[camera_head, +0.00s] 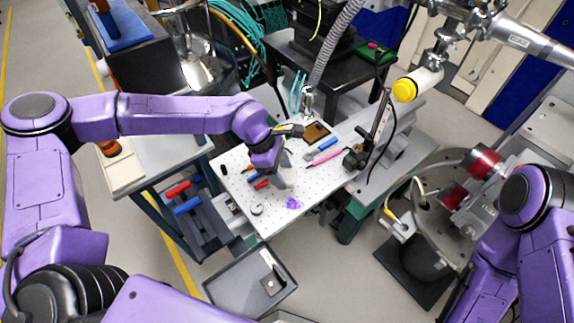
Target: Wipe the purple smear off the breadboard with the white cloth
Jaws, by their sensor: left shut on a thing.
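The breadboard (232,196) is a white perforated plate in the middle of the view. The purple smear (294,203) lies on it near its front edge. My left gripper (281,177) reaches down over the board, just behind and left of the smear. It is shut on a pale thing that looks like the white cloth (285,181), mostly hidden by the gripper. I cannot tell if the cloth touches the board. My right arm shows at the right edge, but its gripper is out of view.
A pink pen-like tool (325,158), a blue-handled piece (328,145) and a brown square (316,132) lie at the back of the board. A small ring-shaped part (257,209) lies left of the smear. A grey tray (232,285) is below in front.

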